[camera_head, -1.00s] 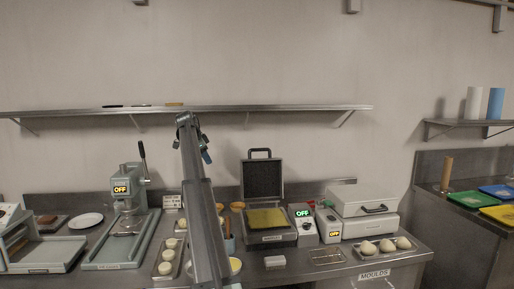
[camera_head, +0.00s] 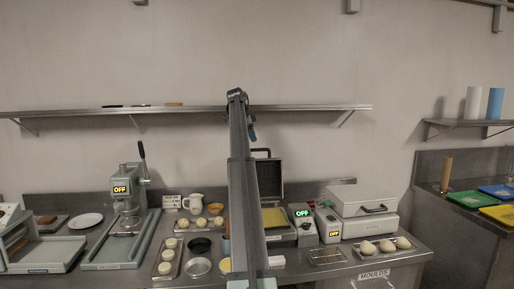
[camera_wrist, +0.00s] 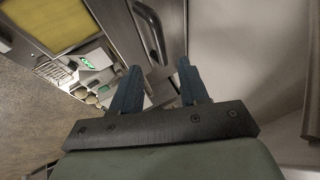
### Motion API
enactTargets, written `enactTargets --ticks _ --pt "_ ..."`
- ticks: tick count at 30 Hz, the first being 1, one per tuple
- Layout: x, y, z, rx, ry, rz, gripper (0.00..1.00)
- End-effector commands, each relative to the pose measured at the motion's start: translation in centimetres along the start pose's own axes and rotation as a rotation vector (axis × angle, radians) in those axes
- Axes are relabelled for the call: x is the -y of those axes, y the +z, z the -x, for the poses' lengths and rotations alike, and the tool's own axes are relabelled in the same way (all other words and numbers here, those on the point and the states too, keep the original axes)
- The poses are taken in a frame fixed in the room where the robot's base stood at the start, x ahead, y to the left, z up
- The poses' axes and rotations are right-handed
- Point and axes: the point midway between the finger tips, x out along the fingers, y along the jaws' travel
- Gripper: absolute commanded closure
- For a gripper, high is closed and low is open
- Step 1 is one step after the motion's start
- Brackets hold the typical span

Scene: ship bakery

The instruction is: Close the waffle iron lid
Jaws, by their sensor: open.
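The waffle iron stands on the counter with its dark, ridged lid (camera_head: 268,178) upright and open. Its yellow lower plate (camera_head: 275,217) lies exposed and also shows at the top left of the wrist view (camera_wrist: 45,22). The lid's handle (camera_head: 262,152) is at its top edge; in the wrist view the handle (camera_wrist: 150,32) lies just beyond the fingers. My gripper (camera_wrist: 159,70) is open and empty, with its two blue fingers apart, and does not appear to touch the handle. In the head view my arm hides the left part of the waffle iron.
A control box reading OFF (camera_head: 303,216) stands right of the waffle iron, beside a white appliance (camera_head: 364,203). A press (camera_head: 127,192) and a tray of pale rounds (camera_head: 158,272) are to the left. A wall shelf (camera_head: 190,110) runs above the counter.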

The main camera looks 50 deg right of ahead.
Motion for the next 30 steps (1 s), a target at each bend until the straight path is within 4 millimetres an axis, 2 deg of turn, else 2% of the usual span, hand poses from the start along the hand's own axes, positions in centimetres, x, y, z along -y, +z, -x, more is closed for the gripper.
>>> enactTargets --ticks 3,12,18,27,30 --pt "-0.1 0.0 -2.3 0.0 0.002 0.001 0.56" --pt "0.0 0.0 -6.3 0.001 0.001 0.0 0.56" --pt "0.0 0.0 -7.4 0.001 0.0 0.001 0.56" --pt "0.0 0.0 -7.6 0.001 0.0 0.001 0.56" --pt "0.0 0.0 -7.6 0.001 0.0 0.001 0.63"
